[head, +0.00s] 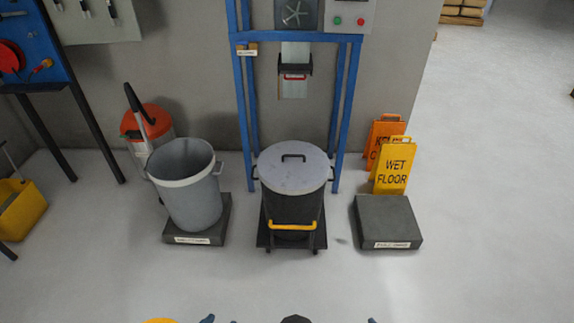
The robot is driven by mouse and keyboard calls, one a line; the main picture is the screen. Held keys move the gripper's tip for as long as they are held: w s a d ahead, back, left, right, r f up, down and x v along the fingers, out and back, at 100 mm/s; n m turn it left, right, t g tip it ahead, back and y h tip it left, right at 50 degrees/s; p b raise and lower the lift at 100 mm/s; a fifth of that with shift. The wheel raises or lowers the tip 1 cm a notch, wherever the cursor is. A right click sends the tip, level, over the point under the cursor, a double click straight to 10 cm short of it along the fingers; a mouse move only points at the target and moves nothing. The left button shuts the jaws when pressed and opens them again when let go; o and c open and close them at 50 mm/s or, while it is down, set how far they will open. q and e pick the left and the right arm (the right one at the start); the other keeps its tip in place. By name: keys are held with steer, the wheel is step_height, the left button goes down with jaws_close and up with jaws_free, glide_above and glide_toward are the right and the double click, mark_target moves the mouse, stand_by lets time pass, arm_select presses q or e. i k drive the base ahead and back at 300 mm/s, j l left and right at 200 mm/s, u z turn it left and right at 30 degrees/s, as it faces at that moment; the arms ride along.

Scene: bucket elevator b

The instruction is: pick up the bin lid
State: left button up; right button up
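The bin lid (291,173) is a round, pale grey disc with a dark bar handle on top. It lies flat on a dark grey bin (292,208), which has side handles and stands in the middle of the view under a blue frame. Small bluish tips, which may belong to my grippers, show at the bottom edge left and right of centre. They are well in front of the bin and apart from the lid. The rest of both grippers is cut off, so I cannot tell how far they are open.
The bin stands on a black wheeled dolly with a yellow handle (293,224). An open grey bin (184,184) stands on a dark platform at left. An empty dark platform (388,222) and wet-floor signs (395,168) are at right. The floor in front is clear.

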mark_target(293, 165)
steer(key=i+l+z, duration=0.2)
steer(key=i, duration=0.4)
steer(key=i+l+z, duration=0.2)
steer(key=i, duration=1.1)
steer(key=l+z, duration=0.05)
